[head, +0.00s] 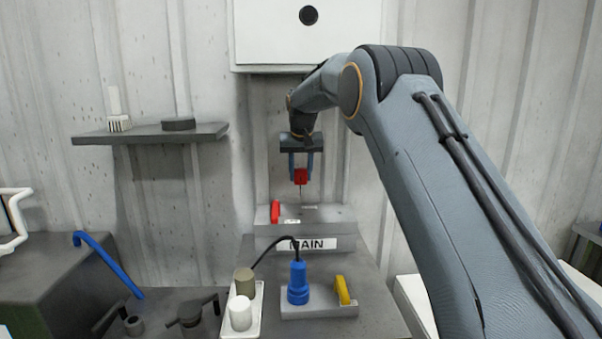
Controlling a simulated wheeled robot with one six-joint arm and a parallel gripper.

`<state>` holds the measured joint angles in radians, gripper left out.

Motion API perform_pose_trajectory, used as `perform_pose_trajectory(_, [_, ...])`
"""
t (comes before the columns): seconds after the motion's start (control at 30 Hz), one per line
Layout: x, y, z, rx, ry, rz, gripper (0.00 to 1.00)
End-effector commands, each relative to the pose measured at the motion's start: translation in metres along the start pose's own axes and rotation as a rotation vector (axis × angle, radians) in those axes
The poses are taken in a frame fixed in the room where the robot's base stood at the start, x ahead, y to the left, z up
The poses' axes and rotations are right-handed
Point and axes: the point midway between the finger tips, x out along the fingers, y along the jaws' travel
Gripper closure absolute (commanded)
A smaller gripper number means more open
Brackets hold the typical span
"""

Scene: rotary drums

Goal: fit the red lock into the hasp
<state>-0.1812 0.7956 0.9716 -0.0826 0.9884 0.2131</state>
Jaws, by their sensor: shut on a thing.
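The red lock (301,177) hangs between the fingertips of my gripper (301,170), which is shut on it. It is above the grey box marked MAIN (345,241), near the wall. A thin dark line shows just below the lock, down toward the top of the box; I cannot tell whether it is the shackle or part of the hasp. A red upright lever (275,212) stands on the left of the box top. The hasp itself is too small to make out. The lock appears apart from the box.
In front of the box stand a blue plug (298,283) with a black cable and a yellow lever (342,290) on a grey block. A white tray (255,325) holds cylinders at left. A shelf (150,134) is on the wall. A white cabinet (307,45) hangs above.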

Motion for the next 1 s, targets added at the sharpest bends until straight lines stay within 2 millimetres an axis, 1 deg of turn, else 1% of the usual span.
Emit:
perform_pose_trajectory(0.63, [0.047, 0.0, 0.019, 0.0, -0.001, 0.001, 0.9])
perform_pose_trajectory(0.8, [0.053, 0.0, 0.022, 0.0, 0.0, 0.0, 0.9])
perform_pose_trajectory(1.0, [0.053, 0.0, 0.022, 0.0, 0.001, 0.0, 0.9])
